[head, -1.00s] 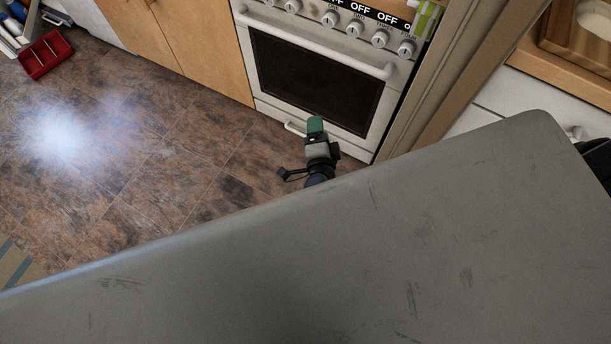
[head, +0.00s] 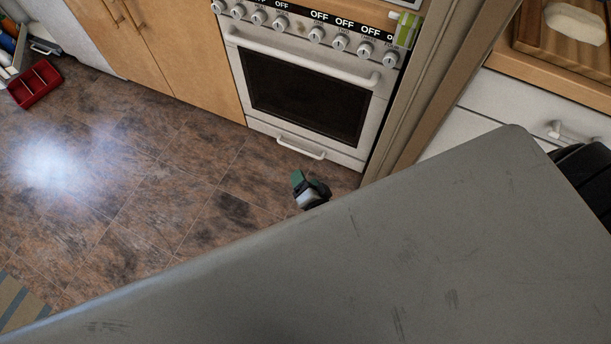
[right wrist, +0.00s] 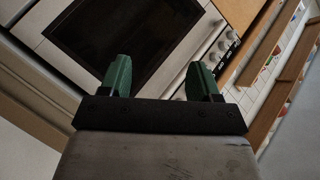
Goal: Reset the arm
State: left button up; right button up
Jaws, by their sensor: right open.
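My right gripper (head: 311,182) shows in the head view just beyond the upper edge of a large grey panel, over the floor in front of the oven. Its arm is hidden behind that panel. In the right wrist view, its two green fingers (right wrist: 158,82) stand apart with nothing between them, so it is open and empty. My left gripper is not in view.
The scratched grey panel (head: 400,240) fills the lower head view. A white oven (head: 305,95) with knobs stands beyond. A red tray (head: 35,84) lies at the far left. A wooden board (head: 535,25) sits on the right counter. The tiled floor (head: 150,190) is largely clear.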

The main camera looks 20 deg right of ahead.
dwell(0.3)
jog(key=s+d+f+n+g+y+p, duration=0.1)
jog(key=s+f+n+g+y+p, duration=0.1)
jog(key=s+f+n+g, duration=0.95)
jog(key=s+d+f+n, duration=0.1)
jog(key=s+d+f, duration=0.1)
jog(key=s, duration=0.5)
jog(key=s+d+f+n+g+p, duration=0.1)
jog(key=s+d+f, duration=0.1)
jog(key=s, duration=0.5)
jog(key=s+d+f+n+g+h, duration=0.1)
jog(key=s+d+f, duration=0.1)
jog(key=s, duration=0.6)
jog(key=shift+d+f+p, duration=0.15)
jog(key=shift+f+p, duration=0.2)
